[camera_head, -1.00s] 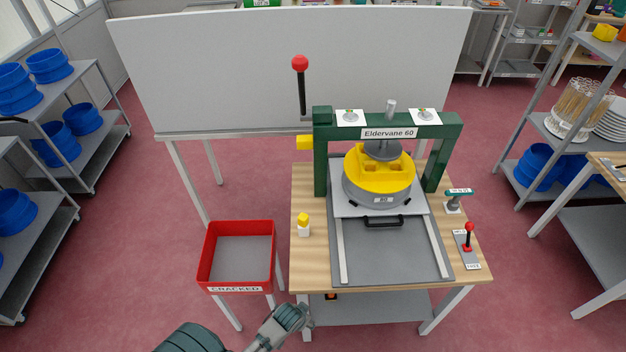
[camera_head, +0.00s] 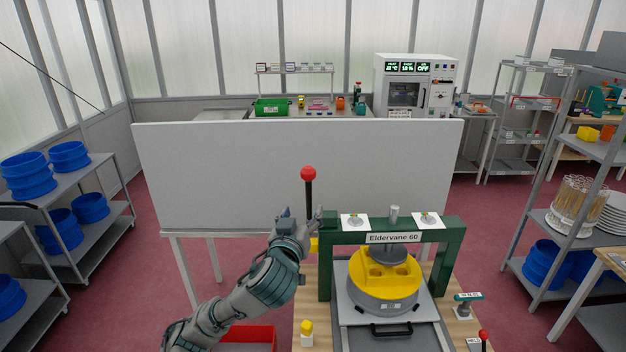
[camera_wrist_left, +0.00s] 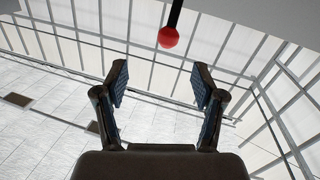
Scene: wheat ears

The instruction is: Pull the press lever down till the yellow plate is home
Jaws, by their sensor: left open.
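The press (camera_head: 447,258) is a green frame labelled "Eldervane 60". Its black lever with a red knob (camera_head: 308,173) stands upright at the frame's left post; the knob also shows in the left wrist view (camera_wrist_left: 168,38). The yellow plate (camera_head: 400,279) with holes sits on a grey round base (camera_head: 383,303) under the press's grey ram (camera_head: 390,253). My left gripper (camera_head: 302,216) is raised beside the lower part of the lever. In the wrist view it is open and empty (camera_wrist_left: 160,78), with the knob beyond its fingertips. My right gripper is not in view.
A white panel (camera_head: 230,170) stands close behind the press. A small yellow-capped bottle (camera_head: 306,334) is on the wooden table, left of the press. A red crate (camera_head: 250,338) lies below my left arm. A red-knobbed joystick (camera_head: 483,335) is at the table's right.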

